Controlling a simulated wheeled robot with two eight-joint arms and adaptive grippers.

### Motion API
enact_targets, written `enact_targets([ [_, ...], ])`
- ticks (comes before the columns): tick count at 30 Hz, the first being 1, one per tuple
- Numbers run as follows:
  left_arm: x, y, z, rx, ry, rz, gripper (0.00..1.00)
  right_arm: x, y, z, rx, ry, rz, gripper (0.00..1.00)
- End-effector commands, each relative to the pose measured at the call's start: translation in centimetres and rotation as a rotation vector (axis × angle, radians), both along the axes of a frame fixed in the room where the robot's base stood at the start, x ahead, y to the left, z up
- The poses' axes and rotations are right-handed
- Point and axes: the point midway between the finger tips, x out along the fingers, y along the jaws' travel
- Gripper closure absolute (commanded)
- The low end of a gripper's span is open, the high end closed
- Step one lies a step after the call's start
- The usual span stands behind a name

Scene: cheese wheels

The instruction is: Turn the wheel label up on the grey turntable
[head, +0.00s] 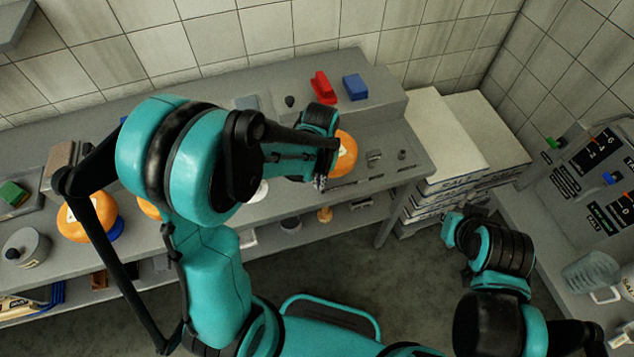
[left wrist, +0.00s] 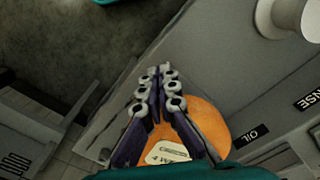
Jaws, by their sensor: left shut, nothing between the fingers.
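An orange cheese wheel (head: 347,156) is on the right part of the grey bench, partly hidden by my left gripper (head: 322,181). In the left wrist view the wheel (left wrist: 209,123) lies behind the fingers, and a white printed label (left wrist: 168,153) on it faces that camera. My left gripper (left wrist: 160,88) is shut and empty, its fingertips together in front of the wheel; I cannot tell whether they touch it. I cannot make out the grey turntable for certain. My right gripper (head: 456,228) is over the floor at the right, its fingers unclear.
Another orange wheel (head: 86,222) rests at the left beside a grey round pot (head: 24,247). A red object (head: 322,88) and a blue block (head: 355,87) sit on the raised back ledge.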

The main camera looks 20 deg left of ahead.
Motion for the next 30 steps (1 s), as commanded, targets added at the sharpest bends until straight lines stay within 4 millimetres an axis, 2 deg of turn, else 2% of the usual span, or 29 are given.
enact_targets([
  [6, 1.6, -0.1, 0.1, 0.000, 0.000, 0.000, 1.00, 0.0, 0.0, -0.1, 0.000, 0.000, 0.000, 1.00],
  [17, 1.8, -0.1, 0.1, 0.000, 0.000, 0.000, 1.00, 0.0, 0.0, -0.1, 0.000, 0.000, 0.000, 1.00],
  [24, 4.1, -0.2, 0.0, 0.000, -0.001, 0.000, 1.00, 0.0, 0.0, -0.7, 0.000, 0.000, 0.000, 1.00],
  [30, 4.0, -0.2, 0.1, 0.000, -0.001, 0.000, 1.00, 0.0, 0.0, -0.6, 0.000, 0.000, 0.000, 1.00],
])
